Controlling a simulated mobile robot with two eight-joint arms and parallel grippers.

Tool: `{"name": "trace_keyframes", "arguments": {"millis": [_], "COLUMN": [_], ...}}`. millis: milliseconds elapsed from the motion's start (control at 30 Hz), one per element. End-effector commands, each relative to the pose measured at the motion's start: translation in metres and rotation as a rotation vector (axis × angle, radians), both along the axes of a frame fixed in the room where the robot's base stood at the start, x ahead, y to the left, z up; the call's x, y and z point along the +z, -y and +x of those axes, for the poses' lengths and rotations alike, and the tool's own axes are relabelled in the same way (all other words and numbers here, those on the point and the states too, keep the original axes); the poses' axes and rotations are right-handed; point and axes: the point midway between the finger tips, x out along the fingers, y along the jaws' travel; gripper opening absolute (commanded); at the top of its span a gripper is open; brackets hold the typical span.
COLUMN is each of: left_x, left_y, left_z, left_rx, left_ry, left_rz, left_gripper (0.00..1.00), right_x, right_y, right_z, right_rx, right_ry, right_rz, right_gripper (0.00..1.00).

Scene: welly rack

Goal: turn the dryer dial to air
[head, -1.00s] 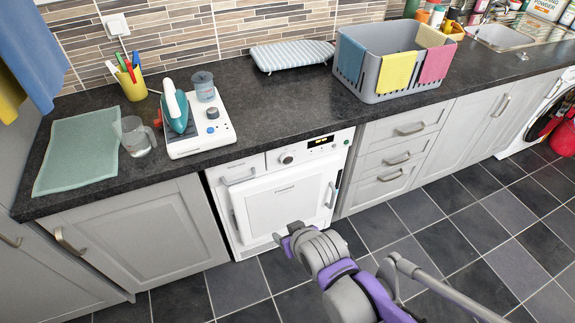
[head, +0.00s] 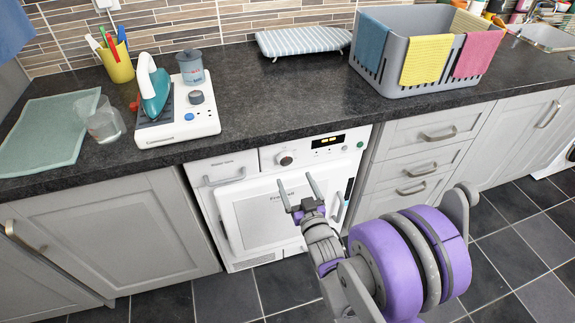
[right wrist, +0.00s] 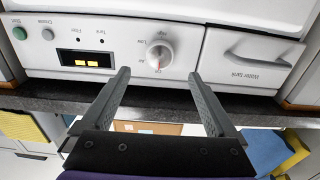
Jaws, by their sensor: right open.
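The white dryer (head: 230,215) stands under the worktop, its front door shut. Its dial (head: 286,159) is a round knob on the upper panel. In the right wrist view, which is upside down, the dial (right wrist: 159,55) has labels Off, Air, Low and High around it, and its red mark is at Off. My right gripper (head: 296,181) is open and empty in front of the dryer, just below the dial in the head view. In the right wrist view its fingers (right wrist: 158,76) are spread, with the dial beyond the tips, apart from them. My left gripper is out of view.
A lit display (right wrist: 85,60) and small buttons share the panel, beside the water tank drawer (right wrist: 248,58). The dark worktop (head: 260,95) overhangs the dryer and holds an iron (head: 153,92) and a grey basket (head: 425,82). Drawers (head: 425,135) stand to the right.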

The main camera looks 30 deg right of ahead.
Motion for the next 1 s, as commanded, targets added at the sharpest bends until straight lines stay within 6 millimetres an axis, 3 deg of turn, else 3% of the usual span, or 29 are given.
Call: {"name": "trace_keyframes", "arguments": {"millis": [200, 400, 800, 1000], "left_x": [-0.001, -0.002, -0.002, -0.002], "left_y": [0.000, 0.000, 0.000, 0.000], "left_z": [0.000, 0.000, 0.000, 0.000], "left_rx": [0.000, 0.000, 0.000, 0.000], "left_ry": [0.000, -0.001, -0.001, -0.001], "left_rz": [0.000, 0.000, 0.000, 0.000], "left_gripper": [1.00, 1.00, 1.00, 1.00], "right_x": [-0.001, -0.001, 0.000, 0.000], "right_y": [0.010, 0.016, 0.017, 0.017], "right_z": [0.043, 0.067, 0.074, 0.074], "right_rx": [0.000, 0.000, 0.000, 0.000], "right_ry": [-0.002, -0.002, -0.002, -0.002], "right_rz": [0.001, 0.001, 0.001, 0.001], "right_gripper": [0.93, 0.93, 0.93, 0.57]}}
